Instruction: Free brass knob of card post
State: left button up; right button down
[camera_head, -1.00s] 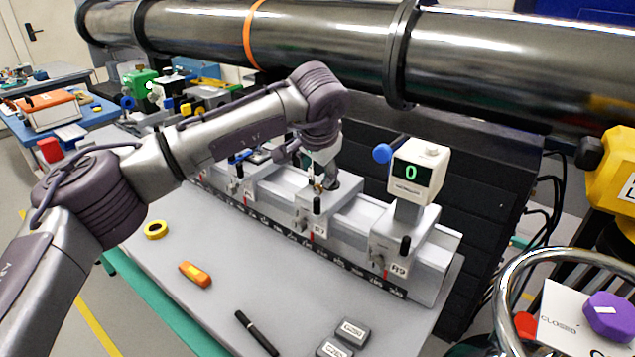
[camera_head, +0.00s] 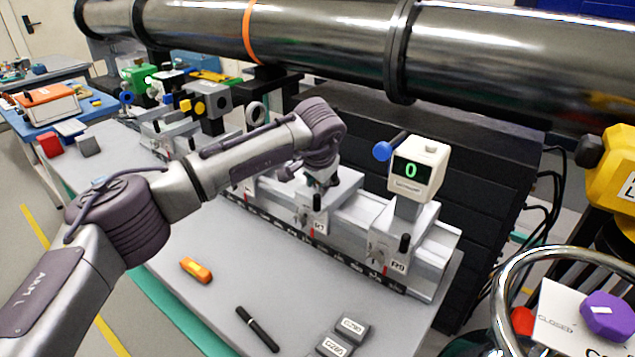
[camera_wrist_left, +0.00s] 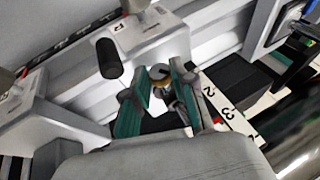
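The brass knob (camera_wrist_left: 160,73) shows in the left wrist view, small and round, between the green-padded fingers of my left gripper (camera_wrist_left: 157,82). The fingers stand apart on either side of it; I cannot tell whether either one touches it. In the head view my left gripper (camera_head: 320,183) points down at the carriage labelled R7 (camera_head: 313,215), and the wrist hides the knob there. A white strip with black digits (camera_wrist_left: 222,103), perhaps the card, lies right of the fingers in the wrist view. My right gripper is out of view.
The R9 carriage with a display reading 0 (camera_head: 419,170) stands to the right on the rail. A large metal pipe (camera_head: 330,40) runs behind. An orange tool (camera_head: 196,270), a black marker (camera_head: 257,329) and labelled grey blocks (camera_head: 352,328) lie on the grey bench.

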pick_arm(q)
grip_shut()
jog(key=shift+w+a+r+g+h+p, duration=0.1)
jog(key=shift+a+r+g+h+p, duration=0.1)
jog(key=shift+g+h+p, duration=0.25)
jog(key=shift+w+a+f+n+g+h, duration=0.1)
jog(key=shift+n+g+h, duration=0.1)
jog(key=shift+g+h, duration=0.35)
jog(key=shift+f+n+g+h, duration=0.1)
jog(key=shift+n+g+h, duration=0.1)
jog(key=shift+h, duration=0.5)
jog(key=o, duration=0.7)
grip_release()
jog(key=shift+r, duration=0.1)
jog(key=v, duration=1.2)
